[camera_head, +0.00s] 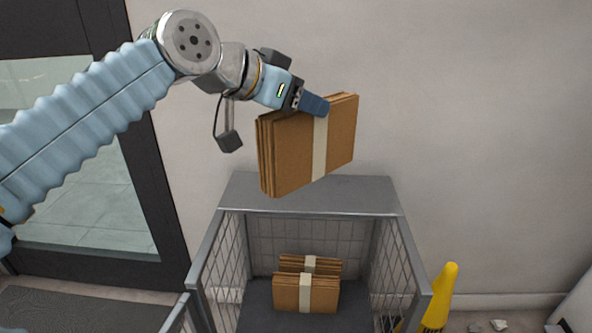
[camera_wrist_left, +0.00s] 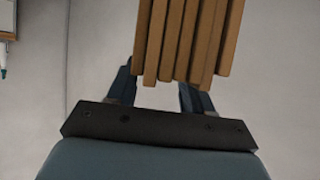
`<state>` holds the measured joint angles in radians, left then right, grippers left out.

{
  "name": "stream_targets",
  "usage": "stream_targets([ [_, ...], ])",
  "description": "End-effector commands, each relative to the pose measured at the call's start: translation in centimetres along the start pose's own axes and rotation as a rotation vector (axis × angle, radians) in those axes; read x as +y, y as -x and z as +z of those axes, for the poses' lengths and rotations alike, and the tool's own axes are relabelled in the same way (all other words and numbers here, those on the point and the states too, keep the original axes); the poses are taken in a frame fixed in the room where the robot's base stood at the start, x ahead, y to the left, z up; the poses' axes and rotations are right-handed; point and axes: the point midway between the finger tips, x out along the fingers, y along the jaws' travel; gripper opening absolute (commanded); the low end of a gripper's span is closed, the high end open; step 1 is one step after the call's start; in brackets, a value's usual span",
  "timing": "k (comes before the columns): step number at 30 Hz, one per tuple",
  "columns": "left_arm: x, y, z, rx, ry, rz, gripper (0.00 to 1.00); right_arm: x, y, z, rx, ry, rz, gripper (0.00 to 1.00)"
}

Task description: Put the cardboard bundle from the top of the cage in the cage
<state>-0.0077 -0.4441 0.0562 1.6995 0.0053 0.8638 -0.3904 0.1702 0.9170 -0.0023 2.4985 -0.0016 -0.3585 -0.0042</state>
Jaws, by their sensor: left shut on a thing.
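My left gripper (camera_head: 314,104) is shut on a cardboard bundle (camera_head: 290,150), a stack of brown sheets with a pale band around it. The gripper holds it by its upper edge, above and in front of the wall, tilted a little. In the left wrist view the bundle's layered edges (camera_wrist_left: 188,40) lie between the two fingers (camera_wrist_left: 160,88). The cage (camera_head: 312,196) stands below, with a grey top shelf at the back and mesh sides. I see no bundle on that shelf. My right gripper is not in view.
Inside the cage, two banded cardboard bundles (camera_head: 306,293) stand one behind the other on its dark floor. A yellow object (camera_head: 440,297) stands right of the cage. A dark-framed glass door (camera_head: 88,190) is at left. The cage's upper interior is clear.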

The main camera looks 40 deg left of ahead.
Motion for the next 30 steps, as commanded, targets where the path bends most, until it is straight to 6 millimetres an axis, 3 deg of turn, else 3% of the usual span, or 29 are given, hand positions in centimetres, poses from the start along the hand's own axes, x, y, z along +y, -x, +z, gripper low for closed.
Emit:
stream_targets([
  [8,-6.5,-5.2,1.2,-0.002,0.004,0.000,0.00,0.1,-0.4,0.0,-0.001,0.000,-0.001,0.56],
  [12,-8.4,-7.7,3.4,-0.002,0.002,0.001,0.00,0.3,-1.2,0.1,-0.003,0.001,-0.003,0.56],
  [22,-10.6,-10.3,5.7,-0.001,0.002,-0.001,0.00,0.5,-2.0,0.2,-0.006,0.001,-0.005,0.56],
  [27,-10.4,-11.3,7.7,0.000,0.001,0.000,0.00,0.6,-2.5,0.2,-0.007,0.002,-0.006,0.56],
  [30,-10.4,-11.3,7.8,0.002,0.000,0.000,0.00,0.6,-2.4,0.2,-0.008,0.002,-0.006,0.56],
])
